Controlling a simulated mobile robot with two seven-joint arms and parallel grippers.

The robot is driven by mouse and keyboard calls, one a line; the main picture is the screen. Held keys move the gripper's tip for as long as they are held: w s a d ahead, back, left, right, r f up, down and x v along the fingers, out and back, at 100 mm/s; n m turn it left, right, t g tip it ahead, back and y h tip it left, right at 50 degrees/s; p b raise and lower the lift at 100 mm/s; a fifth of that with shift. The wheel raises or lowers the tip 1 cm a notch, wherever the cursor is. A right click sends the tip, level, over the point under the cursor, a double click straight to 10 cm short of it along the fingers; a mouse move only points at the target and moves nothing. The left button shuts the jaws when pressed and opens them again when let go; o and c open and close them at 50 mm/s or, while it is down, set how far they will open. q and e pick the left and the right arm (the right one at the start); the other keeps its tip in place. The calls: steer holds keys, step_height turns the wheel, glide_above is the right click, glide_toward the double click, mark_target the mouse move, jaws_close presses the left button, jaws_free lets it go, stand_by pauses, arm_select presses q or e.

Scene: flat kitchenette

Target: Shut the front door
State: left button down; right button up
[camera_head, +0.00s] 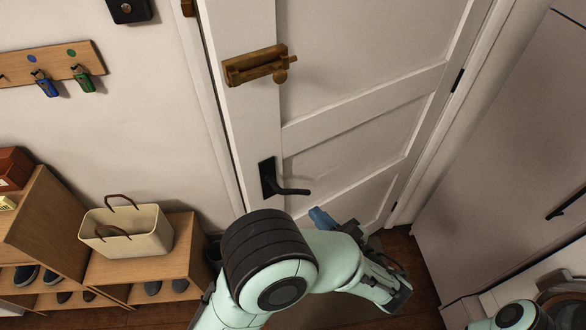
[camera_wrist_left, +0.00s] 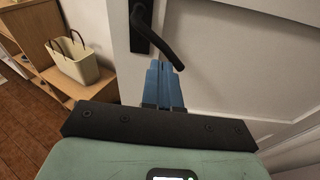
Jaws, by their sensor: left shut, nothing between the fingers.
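The white panelled front door (camera_head: 350,60) fills the middle of the head view. Its left edge seems to stand a little out from the frame (camera_head: 205,90), so it looks ajar. A black lever handle (camera_head: 290,190) is near that edge, and a brass bolt (camera_head: 255,66) is above it. My left gripper (camera_head: 318,215) is shut and empty, its blue fingers just below the handle. In the left wrist view the fingertips (camera_wrist_left: 160,66) are close under the handle (camera_wrist_left: 160,40); I cannot tell whether they touch the door. My right gripper is not in view.
A wooden shoe bench (camera_head: 180,250) with a cream bag (camera_head: 125,230) stands at left. A key rack (camera_head: 60,65) hangs above. A tall pale cabinet (camera_head: 500,150) and a round-doored appliance (camera_head: 565,300) are at right. Part of my right arm shows at bottom right.

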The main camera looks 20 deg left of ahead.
arm_select(q)
step_height(320, 180, up, 5)
steer(key=d+t+y, duration=0.1)
steer(key=d+t, duration=0.1)
steer(key=p, duration=0.1)
glide_toward(287, 156)
steer(key=x, duration=0.7)
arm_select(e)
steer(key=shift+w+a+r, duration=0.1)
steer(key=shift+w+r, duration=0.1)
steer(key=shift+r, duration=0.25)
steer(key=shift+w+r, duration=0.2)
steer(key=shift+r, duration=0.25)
